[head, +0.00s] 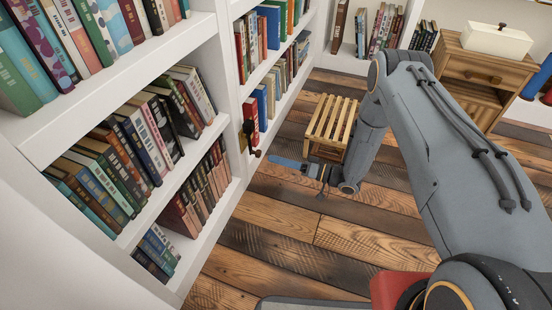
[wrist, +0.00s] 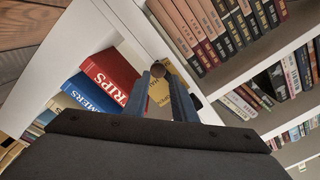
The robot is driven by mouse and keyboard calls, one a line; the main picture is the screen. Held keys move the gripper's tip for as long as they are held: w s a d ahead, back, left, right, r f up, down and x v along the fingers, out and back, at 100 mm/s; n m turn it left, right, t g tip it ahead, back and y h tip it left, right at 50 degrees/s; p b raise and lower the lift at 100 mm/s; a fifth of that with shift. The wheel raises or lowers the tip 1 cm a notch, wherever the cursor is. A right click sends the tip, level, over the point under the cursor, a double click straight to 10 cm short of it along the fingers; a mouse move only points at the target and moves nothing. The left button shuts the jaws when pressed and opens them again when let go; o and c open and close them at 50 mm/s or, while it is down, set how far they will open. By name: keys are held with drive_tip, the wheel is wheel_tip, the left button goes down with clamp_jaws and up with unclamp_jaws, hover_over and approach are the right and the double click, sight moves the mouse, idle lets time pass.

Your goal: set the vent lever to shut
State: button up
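The vent lever (head: 250,138) is a dark handle on a small brass plate on the white upright of the bookcase, left of centre in the head view. Its round knob (head: 257,153) is at the low end, standing out from the upright. My gripper (head: 276,161) is just right of the knob, its blue fingers pointing left towards it. In the wrist view my gripper (wrist: 162,80) is open, and the brown knob (wrist: 158,69) shows between the two fingertips. I cannot tell whether the fingers touch it. Part of the brass plate shows between the fingers; most of the lever is hidden there.
White bookcase shelves (head: 210,130) full of books line the left. A red book (wrist: 110,73) and a blue book (wrist: 92,93) are close to my fingers. A slatted wooden stool (head: 332,120) stands behind my gripper. The plank floor (head: 290,235) in front is clear.

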drive_tip(key=w+d+m+b, duration=0.1)
drive_tip(key=w+d, duration=0.1)
drive_tip(key=w+d+r+m+g+b, duration=0.1)
drive_tip(key=w+d+m, duration=0.1)
drive_tip(key=d, duration=0.1)
drive_tip(key=w+d+m+b, duration=0.1)
drive_tip(key=w+d+m, duration=0.1)
drive_tip(key=shift+w+d+r+g, duration=0.2)
drive_tip(key=shift+d+r+g, duration=0.1)
drive_tip(key=shift+d+r, duration=0.1)
clamp_jaws()
drive_tip(key=s+a+f+b, duration=0.1)
drive_tip(key=a+b, duration=0.4)
drive_tip(key=a, duration=0.6)
drive_tip(key=shift+s, duration=0.4)
drive_tip(key=shift+a, duration=0.1)
